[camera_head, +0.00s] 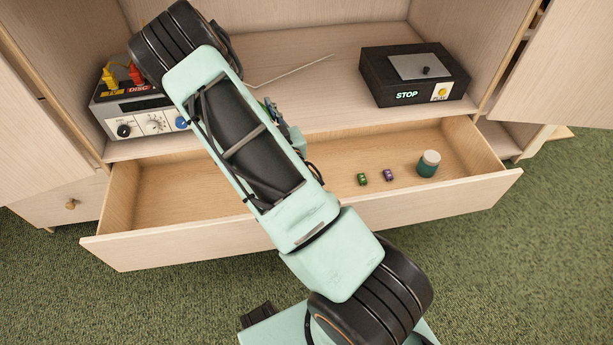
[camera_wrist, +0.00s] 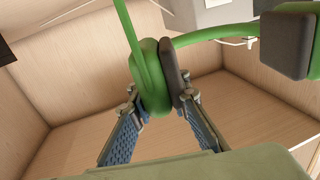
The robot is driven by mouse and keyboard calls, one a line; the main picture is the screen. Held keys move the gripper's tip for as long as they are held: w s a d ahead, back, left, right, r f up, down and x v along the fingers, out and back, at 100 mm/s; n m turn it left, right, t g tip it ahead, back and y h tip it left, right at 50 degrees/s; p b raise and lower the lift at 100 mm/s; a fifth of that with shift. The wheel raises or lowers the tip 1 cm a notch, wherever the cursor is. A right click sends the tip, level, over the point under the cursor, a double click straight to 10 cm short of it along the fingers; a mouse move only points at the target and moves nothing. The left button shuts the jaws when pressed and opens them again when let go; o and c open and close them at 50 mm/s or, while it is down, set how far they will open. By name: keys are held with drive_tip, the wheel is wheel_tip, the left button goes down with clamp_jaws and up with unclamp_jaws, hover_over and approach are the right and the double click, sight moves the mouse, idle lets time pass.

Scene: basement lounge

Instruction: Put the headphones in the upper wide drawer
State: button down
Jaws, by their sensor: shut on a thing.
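Green headphones with dark ear pads show in the wrist view; one green ear cup (camera_wrist: 148,75) is between the fingers of my gripper (camera_wrist: 158,95). My gripper is shut on this ear cup. The other dark pad (camera_wrist: 285,45) reaches to the right edge of that view. In the head view my arm hides the headphones. The wide drawer (camera_head: 180,242) is pulled open below the cabinet's compartment. It holds a green jar with a pale lid (camera_head: 428,164), a small green item (camera_head: 362,179) and a small purple item (camera_head: 388,175), all right of my arm.
A grey device with knobs (camera_head: 150,122) and yellow plugs stands on the shelf at left. A black STOP box (camera_head: 413,77) stands at right. A thin pale rod (camera_head: 295,70) lies between them. Cabinet doors stand open at both sides. The drawer's left part is bare.

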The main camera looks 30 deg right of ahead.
drive_tip(key=w+a+f+n+y, duration=0.1)
drive_tip(key=w+a+y, duration=0.1)
drive_tip(key=a, duration=0.1)
drive_tip(key=w+a+f+n+y, duration=0.1)
drive_tip(key=w+a+n+y, duration=0.1)
drive_tip(key=a+y, duration=0.1)
drive_tip(key=w+a+f+n+g+y, duration=0.1)
drive_tip(key=w+a+n+y, duration=0.1)
drive_tip(key=w+a+y, duration=0.1)
drive_tip(key=shift+a+f+p, duration=0.35)
drive_tip(key=shift+a+f, duration=0.05)
drive_tip(key=shift+a, duration=0.25)
drive_tip(key=w+a+f+n+g+y+b, duration=0.2)
drive_tip(key=a+f+n+g+y+b, duration=0.1)
drive_tip(key=f, duration=0.8)
drive_tip(key=w+a+f+n+g+y+b, duration=0.1)
drive_tip(key=a+f+n+g+y+b, duration=0.2)
drive_tip(key=f, duration=0.8)
drive_tip(key=a+y, duration=0.1)
drive_tip(key=a, duration=0.1)
drive_tip(key=shift+w+a+f+b, duration=0.25)
drive_tip(key=shift+w+a+b, duration=0.15)
